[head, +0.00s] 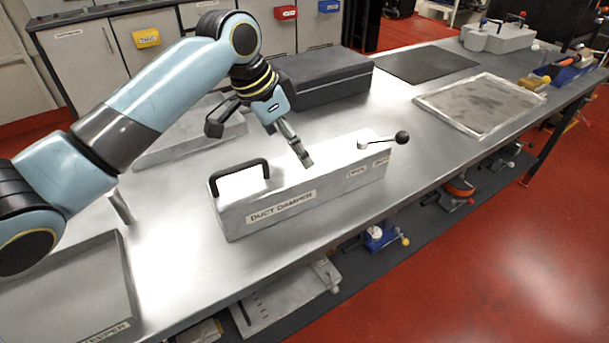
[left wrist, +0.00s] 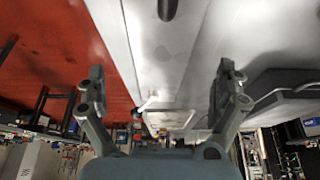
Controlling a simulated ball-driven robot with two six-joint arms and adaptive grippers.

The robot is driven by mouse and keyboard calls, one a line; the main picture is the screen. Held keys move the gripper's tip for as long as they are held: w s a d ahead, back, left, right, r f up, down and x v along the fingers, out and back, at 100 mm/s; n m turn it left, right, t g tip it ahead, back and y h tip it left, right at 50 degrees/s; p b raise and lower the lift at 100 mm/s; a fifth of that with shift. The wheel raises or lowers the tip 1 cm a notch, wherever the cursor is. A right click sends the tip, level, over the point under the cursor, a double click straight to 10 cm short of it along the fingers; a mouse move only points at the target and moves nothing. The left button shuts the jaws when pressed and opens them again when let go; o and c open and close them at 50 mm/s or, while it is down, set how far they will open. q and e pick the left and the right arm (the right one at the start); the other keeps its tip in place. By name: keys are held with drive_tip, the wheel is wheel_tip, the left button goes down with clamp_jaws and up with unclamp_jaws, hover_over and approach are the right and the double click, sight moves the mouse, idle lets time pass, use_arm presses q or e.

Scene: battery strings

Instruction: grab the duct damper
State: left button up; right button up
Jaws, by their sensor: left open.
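The duct damper (head: 290,208) is a long pale grey metal box with a "DUCT DAMPER" label on its front, lying on the steel bench. It has a black handle (head: 240,171) at its left end and a lever with a black knob (head: 402,137) at its right end. My left gripper (head: 306,160) points down at the middle of its top, right of the handle; contact cannot be told. In the left wrist view the jaws (left wrist: 161,76) are wide apart and empty, with the damper's top (left wrist: 162,45) between them and the handle (left wrist: 167,8) at the upper edge. My right gripper is not in view.
A dark grey case (head: 322,78) lies behind the damper on the bench (head: 390,215). A black mat (head: 427,64) and a framed filter panel (head: 480,103) lie to the right. A shallow tray (head: 70,290) is at front left. The bench around the lever end is clear.

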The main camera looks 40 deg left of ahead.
sight(305, 170)
use_arm(q)
drive_tip(key=shift+x, duration=1)
drive_tip(key=x, duration=0.4)
drive_tip(key=shift+w+f, duration=0.2)
drive_tip(key=shift+f, duration=0.05)
drive_tip(key=shift+w+f, duration=0.15)
drive_tip(key=shift+f, duration=0.15)
drive_tip(key=c, duration=1.5)
drive_tip(key=shift+r, duration=0.1)
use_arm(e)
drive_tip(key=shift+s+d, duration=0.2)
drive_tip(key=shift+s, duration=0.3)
use_arm(q)
drive_tip(key=shift+r, duration=0.1)
